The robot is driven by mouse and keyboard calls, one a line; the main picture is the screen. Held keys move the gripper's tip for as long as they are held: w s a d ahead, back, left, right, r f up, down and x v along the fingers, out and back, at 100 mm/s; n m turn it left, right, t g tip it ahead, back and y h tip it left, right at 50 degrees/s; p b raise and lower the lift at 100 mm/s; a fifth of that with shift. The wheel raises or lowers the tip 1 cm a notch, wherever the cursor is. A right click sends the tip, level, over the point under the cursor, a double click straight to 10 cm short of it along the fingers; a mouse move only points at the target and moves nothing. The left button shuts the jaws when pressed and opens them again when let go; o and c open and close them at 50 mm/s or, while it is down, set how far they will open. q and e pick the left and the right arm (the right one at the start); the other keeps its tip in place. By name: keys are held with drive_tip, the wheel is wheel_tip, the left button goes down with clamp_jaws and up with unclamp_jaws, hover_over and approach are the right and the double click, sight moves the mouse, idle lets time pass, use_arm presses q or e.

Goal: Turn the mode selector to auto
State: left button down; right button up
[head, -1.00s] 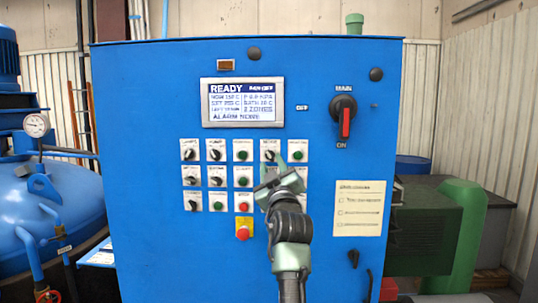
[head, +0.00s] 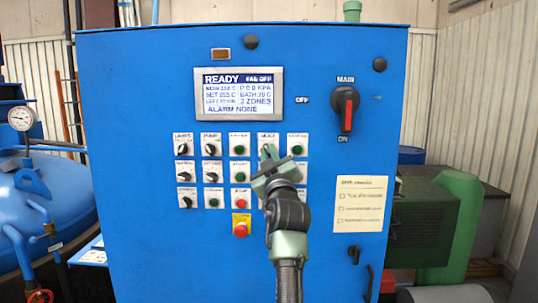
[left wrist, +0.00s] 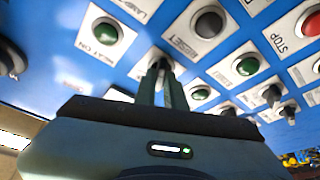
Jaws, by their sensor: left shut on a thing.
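The mode selector (head: 267,136) is in the top row of the blue cabinet's control panel, fourth from the left, under a small white label. My left gripper (head: 268,153) reaches up to it from below and is shut on its knob. The fingers cover most of the knob, so its pointing direction cannot be read. In the left wrist view, the two narrow fingers of the left gripper (left wrist: 161,72) meet at the selector's white plate, between a green button and a grey button. My right gripper is not in view.
The display (head: 241,95) reads READY and ALARM NONE. Other knobs and buttons sit close around the gripper, including a green button (head: 297,150) to its right and a red emergency button (head: 240,230) below. The red-handled main switch (head: 346,108) is at upper right.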

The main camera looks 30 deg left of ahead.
use_arm(q)
drive_tip(key=m, duration=0.1)
drive_tip(key=m+t+p, duration=0.1)
drive_tip(key=shift+a+r+m+h, duration=0.1)
drive_tip(key=shift+r+m+h, duration=0.1)
drive_tip(key=shift+m+h, duration=0.2)
drive_tip(key=m+t+p, duration=0.1)
drive_tip(key=m, duration=0.1)
drive_tip(key=shift+m+h+p, duration=0.3)
drive_tip(key=shift+h+p, duration=0.1)
drive_tip(key=m+t+h+p, duration=0.1)
drive_tip(key=m, duration=0.1)
drive_tip(key=m+h+p, duration=0.1)
drive_tip(key=m+p, duration=0.1)
drive_tip(key=m, duration=0.1)
drive_tip(key=shift+s+a+r+t+h, duration=0.1)
drive_tip(key=shift+r+t+h, duration=0.05)
drive_tip(key=shift+t+h, duration=0.2)
drive_tip(key=shift+a+m+t+h+p, duration=0.1)
drive_tip(key=shift+m+t+h+p, duration=0.15)
drive_tip(key=shift+m+h+p, duration=0.85)
drive_tip(key=shift+m+t+h+p, duration=0.3)
drive_tip(key=shift+m+p, duration=0.9)
drive_tip(key=shift+m, duration=1.2)
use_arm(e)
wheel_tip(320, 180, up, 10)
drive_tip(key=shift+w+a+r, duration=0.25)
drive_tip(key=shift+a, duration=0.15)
